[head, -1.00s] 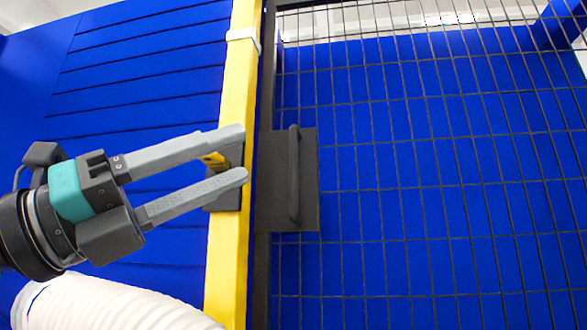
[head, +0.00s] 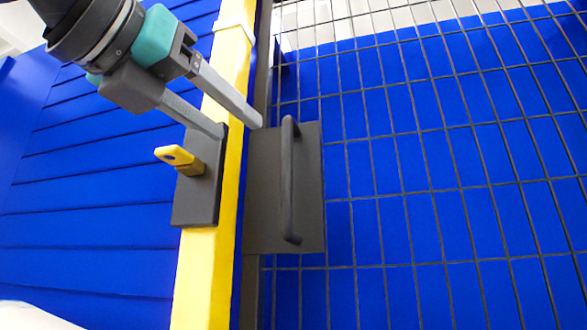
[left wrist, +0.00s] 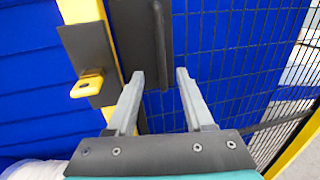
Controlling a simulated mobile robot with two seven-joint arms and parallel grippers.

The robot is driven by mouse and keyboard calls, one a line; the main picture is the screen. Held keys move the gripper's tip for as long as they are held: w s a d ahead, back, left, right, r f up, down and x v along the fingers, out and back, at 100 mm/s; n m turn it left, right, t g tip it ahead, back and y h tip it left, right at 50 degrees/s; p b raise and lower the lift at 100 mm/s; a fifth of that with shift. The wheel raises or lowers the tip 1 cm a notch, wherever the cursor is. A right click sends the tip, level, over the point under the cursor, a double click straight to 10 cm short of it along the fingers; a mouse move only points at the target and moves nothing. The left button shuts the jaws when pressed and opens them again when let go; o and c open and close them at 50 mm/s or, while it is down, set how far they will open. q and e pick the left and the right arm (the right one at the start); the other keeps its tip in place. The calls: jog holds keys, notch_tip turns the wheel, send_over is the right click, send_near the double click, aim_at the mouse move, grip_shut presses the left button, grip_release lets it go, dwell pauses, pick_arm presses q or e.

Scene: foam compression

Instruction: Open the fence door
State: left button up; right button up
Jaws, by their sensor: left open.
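The fence door is a dark wire-mesh panel (head: 400,180) with a dark plate (head: 262,190) and a vertical bar handle (head: 288,180). The handle also shows in the left wrist view (left wrist: 160,45). On the yellow post beside it (head: 195,275) is a dark latch plate (head: 208,208) with a yellow tab (head: 180,158); the tab also shows in the left wrist view (left wrist: 87,84). My left gripper (head: 240,130) is open and empty, up and left of the handle in the head view, its fingers pointing down to the right. My right gripper is not in view.
Blue slatted panelling (head: 90,190) stands left of the post. A blue surface shows behind the mesh. A white band (head: 234,27) wraps the post near the top. In the left wrist view another yellow post (left wrist: 298,140) stands at lower right.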

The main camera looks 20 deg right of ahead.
aim_at(284, 163)
pick_arm(q)
jog(key=p+x, duration=0.2)
jog(key=x, duration=1)
jog(key=shift+w+d, duration=0.2)
jog(key=shift+d, duration=0.15)
jog(key=shift+w+d+f, duration=0.1)
jog(key=shift+w+d, duration=0.3)
jog(key=shift+w, duration=0.05)
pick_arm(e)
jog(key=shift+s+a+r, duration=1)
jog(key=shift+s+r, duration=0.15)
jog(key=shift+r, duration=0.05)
pick_arm(q)
jog(key=shift+c, duration=0.5)
grip_shut()
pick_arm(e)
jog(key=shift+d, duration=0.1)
